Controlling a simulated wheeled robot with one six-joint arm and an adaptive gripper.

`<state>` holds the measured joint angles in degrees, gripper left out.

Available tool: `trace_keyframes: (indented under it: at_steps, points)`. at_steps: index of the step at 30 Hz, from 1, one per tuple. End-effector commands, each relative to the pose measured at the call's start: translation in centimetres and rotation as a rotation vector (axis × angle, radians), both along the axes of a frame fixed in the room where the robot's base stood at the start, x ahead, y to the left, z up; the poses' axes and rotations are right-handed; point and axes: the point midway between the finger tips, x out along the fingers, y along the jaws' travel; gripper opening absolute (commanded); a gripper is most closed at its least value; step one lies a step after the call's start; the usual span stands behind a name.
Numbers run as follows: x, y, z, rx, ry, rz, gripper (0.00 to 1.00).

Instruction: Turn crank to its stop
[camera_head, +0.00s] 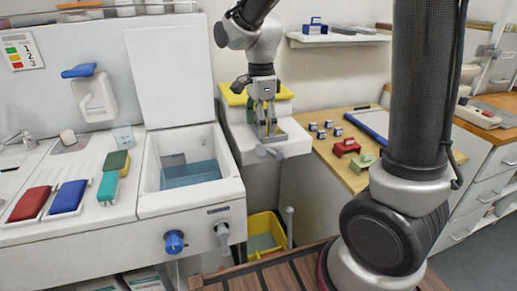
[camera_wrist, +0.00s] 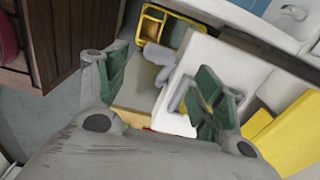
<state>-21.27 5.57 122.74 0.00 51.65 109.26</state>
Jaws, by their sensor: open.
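The crank (camera_head: 269,151) is a small grey handle at the front of a white machine (camera_head: 290,143) with a yellow top (camera_head: 256,94), in the head view. My gripper (camera_head: 266,128) points down over the machine, just above and behind the crank, its fingers apart. In the wrist view my gripper (camera_wrist: 163,92) shows two green-padded fingers spread wide with nothing held. A grey rounded piece (camera_wrist: 159,54), probably the crank, lies beyond the fingers and apart from them. The crank's mounting and its stop cannot be made out.
A white sink (camera_head: 190,203) with blue water stands left of the machine. A yellow bin (camera_head: 252,221) is on the floor below. A wooden table (camera_head: 340,163) to the right carries a red block (camera_head: 346,147), a green block (camera_head: 362,162) and small blue items. A shelf (camera_head: 336,40) hangs above.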

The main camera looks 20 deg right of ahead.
Motion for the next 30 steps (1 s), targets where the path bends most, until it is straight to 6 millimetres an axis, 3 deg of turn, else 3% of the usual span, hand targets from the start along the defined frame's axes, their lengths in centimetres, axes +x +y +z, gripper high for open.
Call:
trace_keyframes:
  at_steps: [5, 15, 27, 30]
  points:
    - [-0.1, 0.0, -1.4, -0.001, 0.003, -0.039, 0.68]
    - [-0.1, 0.0, -6.8, 0.0, 0.002, -0.036, 0.68]
    - [-0.1, 0.0, -7.8, 0.001, 0.0, -0.035, 0.68]
    - [-0.1, 0.0, -7.8, 0.001, 0.0, -0.035, 0.5]
